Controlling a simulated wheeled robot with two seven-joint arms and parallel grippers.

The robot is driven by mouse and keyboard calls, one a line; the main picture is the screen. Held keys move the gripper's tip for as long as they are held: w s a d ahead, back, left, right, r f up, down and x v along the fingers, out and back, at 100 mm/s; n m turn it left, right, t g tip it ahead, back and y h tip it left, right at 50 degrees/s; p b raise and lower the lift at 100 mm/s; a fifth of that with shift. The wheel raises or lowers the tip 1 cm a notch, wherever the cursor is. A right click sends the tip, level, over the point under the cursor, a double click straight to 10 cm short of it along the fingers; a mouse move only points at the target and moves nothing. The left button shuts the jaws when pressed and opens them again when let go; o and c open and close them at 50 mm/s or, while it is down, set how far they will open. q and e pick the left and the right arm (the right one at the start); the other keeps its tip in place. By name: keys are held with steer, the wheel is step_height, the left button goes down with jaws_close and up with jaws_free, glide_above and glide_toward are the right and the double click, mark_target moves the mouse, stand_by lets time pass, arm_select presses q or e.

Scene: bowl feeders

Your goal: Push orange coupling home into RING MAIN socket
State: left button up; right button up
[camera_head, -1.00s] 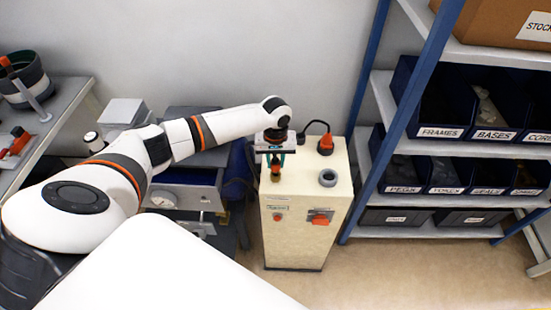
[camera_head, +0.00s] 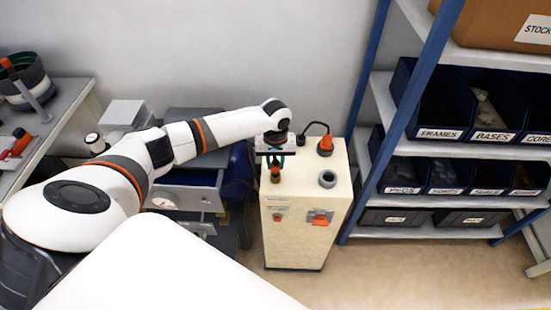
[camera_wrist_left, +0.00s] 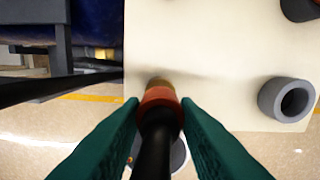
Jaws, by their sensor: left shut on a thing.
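My left gripper (camera_wrist_left: 160,125) has green fingers and is shut on the orange coupling (camera_wrist_left: 159,97), with a black hose running back between the fingers. A brass part (camera_wrist_left: 160,82) shows just beyond the orange band; I cannot tell whether it belongs to the coupling or to a socket. In the head view the left gripper (camera_head: 276,161) is over the left part of the cream cabinet's top (camera_head: 300,190). The coupling shows small below it. No RING MAIN label is readable, and how deep the coupling sits is hidden.
A grey open ring (camera_head: 327,180) stands on the cabinet top to the right, also in the wrist view (camera_wrist_left: 287,99). Behind it is an orange plug (camera_head: 325,144) with a black cable. A blue-framed shelf of bins (camera_head: 440,130) stands right. Bare floor lies between.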

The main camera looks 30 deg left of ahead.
arm_select(q)
steer(key=shift+f+b, duration=0.4)
steer(key=shift+f, duration=0.85)
stand_by(0.7)
steer(key=o, duration=1.3)
steer(key=shift+o, duration=0.2)
steer(key=shift+r, duration=0.1)
step_height(320, 180, up, 7)
steer(key=p, duration=0.8)
step_height(320, 180, up, 2)
steer(key=p, duration=0.3)
steer(key=shift+r, duration=1)
